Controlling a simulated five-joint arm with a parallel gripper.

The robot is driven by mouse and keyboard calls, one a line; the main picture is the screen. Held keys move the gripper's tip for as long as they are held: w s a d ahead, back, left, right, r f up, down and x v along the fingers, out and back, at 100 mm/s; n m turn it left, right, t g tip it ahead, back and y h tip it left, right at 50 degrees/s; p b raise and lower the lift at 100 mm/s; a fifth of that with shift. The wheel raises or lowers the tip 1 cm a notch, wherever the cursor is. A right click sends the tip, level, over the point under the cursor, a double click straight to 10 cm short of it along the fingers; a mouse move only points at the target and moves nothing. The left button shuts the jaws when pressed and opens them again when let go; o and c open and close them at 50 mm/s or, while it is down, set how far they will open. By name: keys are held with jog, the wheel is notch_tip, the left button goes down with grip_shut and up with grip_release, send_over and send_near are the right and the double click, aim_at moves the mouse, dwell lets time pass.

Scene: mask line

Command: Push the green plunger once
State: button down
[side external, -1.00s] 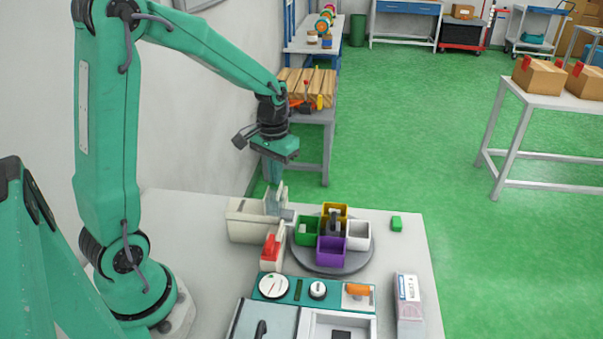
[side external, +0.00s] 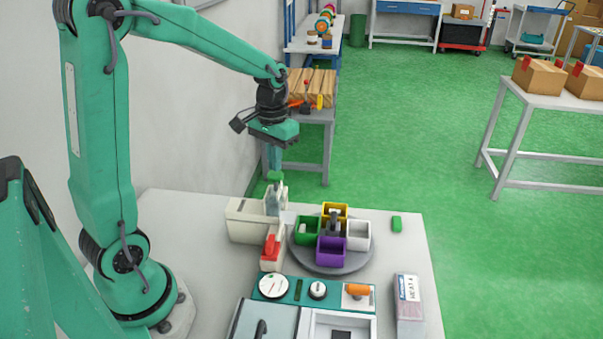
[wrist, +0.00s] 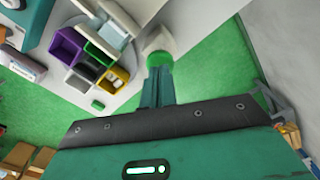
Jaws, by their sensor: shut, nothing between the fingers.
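In the wrist view my fingers (wrist: 160,70) cover part of the cap.
A turntable (side external: 346,267) with yellow, green, white and purple bins stands right of the housing. A red switch (side external: 270,247) is in front of it. A small green block (side external: 397,223) lies at the back right. A control panel (side external: 296,288) and a labelled box (side external: 409,305) are nearer the front.

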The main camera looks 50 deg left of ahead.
jog(key=shift+r, duration=0.3)
jog(key=shift+r, duration=2.45)
jog(key=shift+s+d, duration=0.1)
jog(key=s+d+r+m+t, duration=0.1)
jog(key=s+d+r+t, duration=0.1)
jog(key=s+d, duration=0.2)
jog(key=s+d+r+m+t, duration=0.1)
jog(key=s+d, duration=0.4)
jog(key=s, duration=0.5)
jog(key=shift+d+r+m+t, duration=0.3)
jog(key=shift+m+t, duration=0.2)
jog(key=shift+t, duration=0.8)
